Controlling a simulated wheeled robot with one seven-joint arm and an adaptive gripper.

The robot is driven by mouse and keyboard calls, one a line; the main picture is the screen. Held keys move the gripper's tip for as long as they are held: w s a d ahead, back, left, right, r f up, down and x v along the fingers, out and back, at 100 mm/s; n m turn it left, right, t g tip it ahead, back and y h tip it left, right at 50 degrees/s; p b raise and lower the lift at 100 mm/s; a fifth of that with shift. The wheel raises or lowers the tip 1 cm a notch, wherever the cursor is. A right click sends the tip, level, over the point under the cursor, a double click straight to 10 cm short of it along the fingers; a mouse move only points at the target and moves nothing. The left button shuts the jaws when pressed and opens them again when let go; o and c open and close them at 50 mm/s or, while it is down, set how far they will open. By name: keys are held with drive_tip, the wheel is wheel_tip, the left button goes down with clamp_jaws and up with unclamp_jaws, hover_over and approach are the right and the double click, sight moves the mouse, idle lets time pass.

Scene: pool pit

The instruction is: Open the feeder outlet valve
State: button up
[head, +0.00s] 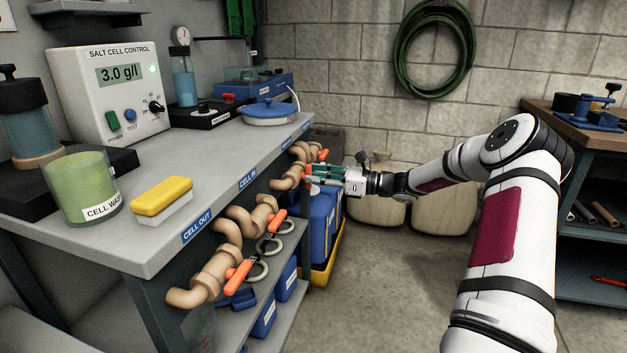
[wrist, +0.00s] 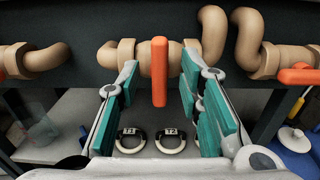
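An orange valve lever (wrist: 159,72) stands upright in the wrist view, crossing a tan pipe fitting (wrist: 126,55) that runs sideways. My gripper (wrist: 158,78) is open around the lever, with a teal-padded finger on each side and a visible gap to both. In the head view my gripper (head: 313,174) reaches the bench front near its far end, and its fingers partly hide the lever there. No label for the feeder outlet valve is readable, so I cannot confirm from the pictures that this is it.
Another orange lever (wrist: 297,76) is at the right in the wrist view, and one (wrist: 15,60) at the left. Two tagged rings (wrist: 171,140) (wrist: 131,140) show below. Nearer levers (head: 240,276) line the bench (head: 150,237). The floor (head: 380,275) beside it is clear.

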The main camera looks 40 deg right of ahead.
drive_tip(key=shift+w+a, duration=0.35)
drive_tip(key=shift+w, duration=0.1)
clamp_jaws()
drive_tip(key=shift+n, duration=0.4)
drive_tip(key=shift+s+a+f+n+b, duration=0.15)
drive_tip(key=shift+n+b, duration=0.45)
drive_tip(key=shift+n, duration=2.25)
drive_tip(key=shift+s+a+f+n+b, duration=0.15)
drive_tip(key=shift+n+b, duration=0.45)
drive_tip(key=shift+n, duration=2.2)
drive_tip(key=shift+f+n+b, duration=0.15)
drive_tip(key=shift+n+b, duration=0.45)
drive_tip(key=shift+n, duration=2.25)
